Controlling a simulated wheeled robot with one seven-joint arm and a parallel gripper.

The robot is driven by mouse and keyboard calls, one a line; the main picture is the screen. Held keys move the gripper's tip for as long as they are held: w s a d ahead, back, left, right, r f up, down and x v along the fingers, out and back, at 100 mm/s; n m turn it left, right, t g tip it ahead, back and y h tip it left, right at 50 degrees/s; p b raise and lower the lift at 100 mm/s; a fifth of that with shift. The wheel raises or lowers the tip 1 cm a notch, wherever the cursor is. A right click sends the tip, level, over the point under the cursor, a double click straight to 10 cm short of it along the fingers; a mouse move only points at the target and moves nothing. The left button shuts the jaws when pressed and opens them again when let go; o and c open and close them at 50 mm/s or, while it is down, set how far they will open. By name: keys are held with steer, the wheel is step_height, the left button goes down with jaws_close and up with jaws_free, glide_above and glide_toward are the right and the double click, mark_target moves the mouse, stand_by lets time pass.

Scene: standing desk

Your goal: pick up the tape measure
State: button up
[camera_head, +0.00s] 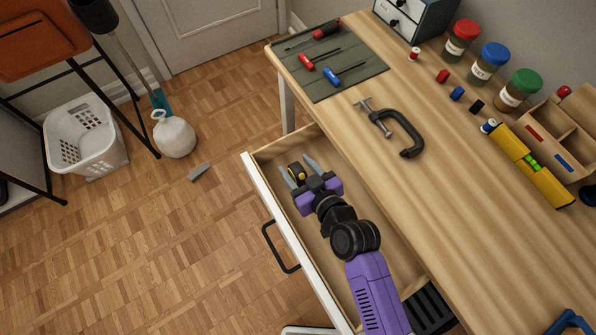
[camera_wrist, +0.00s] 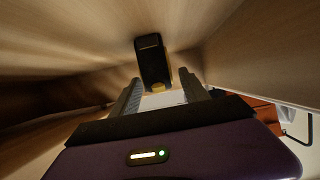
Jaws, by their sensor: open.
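The tape measure (camera_head: 296,171), black and yellow, lies inside the open desk drawer (camera_head: 262,205) near its far end. It also shows in the wrist view (camera_wrist: 152,60) as a dark block with a yellow part at its lower end. My gripper (camera_head: 297,166) is inside the drawer with its fingers pointing at the tape measure. The fingers are apart, and in the wrist view the tape measure appears ahead, roughly centred between the fingertips (camera_wrist: 162,84). Whether the fingers touch it cannot be told.
The drawer walls stand close around my gripper. A black C-clamp (camera_head: 403,135) lies on the desktop (camera_head: 440,200) near the edge above the drawer. A black slotted tray (camera_head: 430,306) sits in the drawer's near end. Screwdrivers (camera_head: 345,73) lie on a grey mat (camera_head: 310,88).

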steer(key=shift+x, duration=1.3)
jaws_close()
steer(key=shift+r, duration=0.15)
